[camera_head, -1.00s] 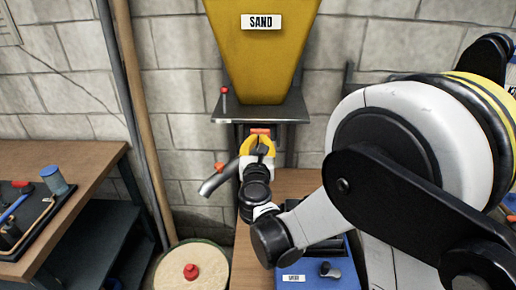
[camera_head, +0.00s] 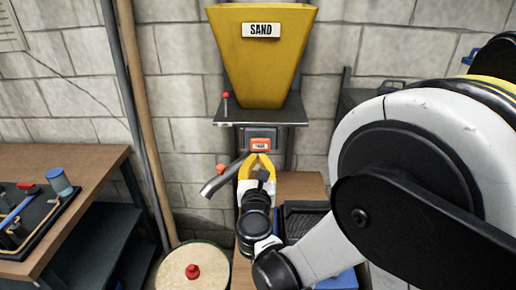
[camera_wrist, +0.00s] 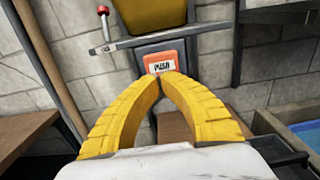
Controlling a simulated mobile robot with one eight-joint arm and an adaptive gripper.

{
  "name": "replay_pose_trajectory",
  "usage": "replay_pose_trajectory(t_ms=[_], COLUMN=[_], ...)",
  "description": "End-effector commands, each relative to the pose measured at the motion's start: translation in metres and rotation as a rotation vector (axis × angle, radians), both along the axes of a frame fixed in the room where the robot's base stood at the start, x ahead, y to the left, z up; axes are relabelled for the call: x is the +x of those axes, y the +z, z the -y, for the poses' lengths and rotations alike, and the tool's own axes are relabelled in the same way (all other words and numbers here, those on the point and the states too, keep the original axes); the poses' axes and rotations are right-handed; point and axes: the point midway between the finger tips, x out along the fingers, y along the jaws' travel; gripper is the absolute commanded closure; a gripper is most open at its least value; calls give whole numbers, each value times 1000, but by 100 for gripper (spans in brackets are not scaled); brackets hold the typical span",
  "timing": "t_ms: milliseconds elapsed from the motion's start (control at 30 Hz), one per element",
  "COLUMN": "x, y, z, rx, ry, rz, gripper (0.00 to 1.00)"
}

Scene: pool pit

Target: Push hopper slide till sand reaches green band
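The yellow hopper (camera_head: 262,65), labelled SAND, stands on a grey shelf against the block wall. Below the shelf is the orange slide (camera_head: 260,144) with a white label; in the wrist view the slide (camera_wrist: 160,64) reads PUSH. My gripper (camera_head: 262,157) is just below and in front of the slide. In the wrist view the two yellow fingers of my gripper (camera_wrist: 172,76) meet at their tips, with nothing between them. The tips overlap the slide's lower edge in the picture; I cannot tell whether they touch it. No sand level or green band is visible.
A red-tipped lever (camera_head: 225,100) stands on the shelf's left. A round sand-coloured lid (camera_head: 195,268) with a red knob is below. A workbench (camera_head: 70,158) holding a tool tray is at left.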

Motion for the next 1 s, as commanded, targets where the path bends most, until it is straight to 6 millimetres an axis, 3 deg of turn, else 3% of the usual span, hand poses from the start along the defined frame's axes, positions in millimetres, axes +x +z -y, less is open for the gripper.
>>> replay_pose_trajectory(t_ms=[100,300,1000], x=[-21,-37,-38], y=[1,0,0], z=[-2,-2,-2], rx=[0,0,0], ry=[3,1,1], rz=[0,0,0], gripper=[100,100,100])
